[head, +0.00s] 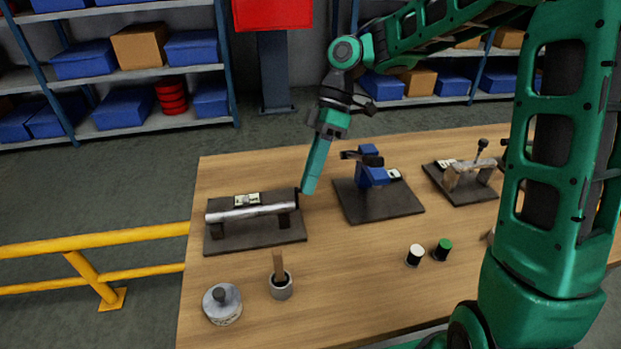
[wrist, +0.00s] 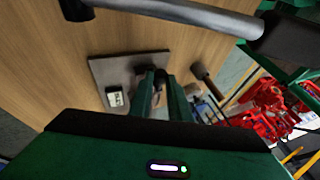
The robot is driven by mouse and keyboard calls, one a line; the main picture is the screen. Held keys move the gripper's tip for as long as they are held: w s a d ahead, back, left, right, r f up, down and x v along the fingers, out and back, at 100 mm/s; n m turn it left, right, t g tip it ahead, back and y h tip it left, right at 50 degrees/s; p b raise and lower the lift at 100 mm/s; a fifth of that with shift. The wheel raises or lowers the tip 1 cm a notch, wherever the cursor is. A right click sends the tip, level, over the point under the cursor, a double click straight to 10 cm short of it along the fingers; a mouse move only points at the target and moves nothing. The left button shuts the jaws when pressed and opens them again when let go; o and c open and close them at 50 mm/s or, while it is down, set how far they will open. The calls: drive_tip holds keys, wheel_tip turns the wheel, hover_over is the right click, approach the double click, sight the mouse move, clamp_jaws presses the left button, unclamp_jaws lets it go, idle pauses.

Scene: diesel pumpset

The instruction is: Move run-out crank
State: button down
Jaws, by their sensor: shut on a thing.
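The run-out fixture is a dark plate (head: 255,235) at the left of the wooden table, carrying a silver shaft (head: 247,212) on two dark supports. A small dark crank (head: 297,198) stands at the shaft's right end. My gripper (head: 308,188) reaches down to this end from above and is shut on the crank. In the wrist view the two green fingers (wrist: 162,88) close around a dark knob-like part (wrist: 160,76). The fingers mostly hide the crank.
A blue device on a plate (head: 378,205) stands just right of my gripper, with another fixture (head: 467,180) farther right. A grey cup (head: 281,288), a round lidded tin (head: 222,304) and two small jars (head: 415,255) are nearer the front. Yellow railing (head: 95,242) is at left.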

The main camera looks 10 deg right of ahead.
drive_tip(key=shift+w, duration=0.2)
drive_tip(key=c, duration=1.6)
unclamp_jaws()
drive_tip(key=shift+g, duration=0.3)
drive_tip(key=shift+c, duration=0.2)
drive_tip(key=v, duration=1)
drive_tip(key=shift+d+r, duration=0.2)
drive_tip(key=shift+r, duration=0.1)
drive_tip(key=shift+w, duration=0.15)
